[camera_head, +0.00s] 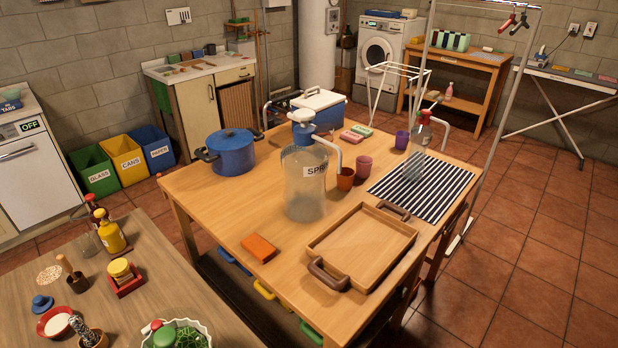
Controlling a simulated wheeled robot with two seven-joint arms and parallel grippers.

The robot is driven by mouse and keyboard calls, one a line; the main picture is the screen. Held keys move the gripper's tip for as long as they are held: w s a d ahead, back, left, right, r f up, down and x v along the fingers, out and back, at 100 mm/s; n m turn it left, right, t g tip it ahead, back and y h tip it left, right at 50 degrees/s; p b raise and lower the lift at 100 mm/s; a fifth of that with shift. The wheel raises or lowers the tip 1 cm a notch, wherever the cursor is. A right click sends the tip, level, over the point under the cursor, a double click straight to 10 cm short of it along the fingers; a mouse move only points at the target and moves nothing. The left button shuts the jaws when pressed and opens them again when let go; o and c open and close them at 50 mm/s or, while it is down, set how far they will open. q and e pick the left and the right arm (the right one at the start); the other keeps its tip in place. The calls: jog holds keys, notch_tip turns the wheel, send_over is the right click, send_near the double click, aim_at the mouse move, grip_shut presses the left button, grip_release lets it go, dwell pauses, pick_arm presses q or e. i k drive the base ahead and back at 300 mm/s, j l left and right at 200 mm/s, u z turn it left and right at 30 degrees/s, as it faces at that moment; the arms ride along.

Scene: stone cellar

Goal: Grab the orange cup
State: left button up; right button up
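The orange cup (346,179) stands upright on the wooden table (225,209), just right of a large clear water jug (305,185) with a blue pump top. The jug's white spout reaches out above the cup. A pink cup (364,166) stands close behind it to the right, and a purple cup (402,139) stands farther back. Neither of my grippers shows in the head view.
A wooden tray (322,246) and an orange block (259,247) lie at the table's front. A blue pot (231,152) stands at the left, a cooler (319,107) at the back.

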aim_at(345, 180)
jog(key=i+l+u, duration=0.2)
jog(key=l, duration=0.25)
jog(key=i+l+u, duration=0.2)
jog(key=l, duration=0.25)
jog(key=l+u, duration=0.25)
jog(key=l, duration=0.2)
jog(key=l+u, duration=0.2)
jog(key=l, duration=0.3)
jog(key=i, duration=0.05)
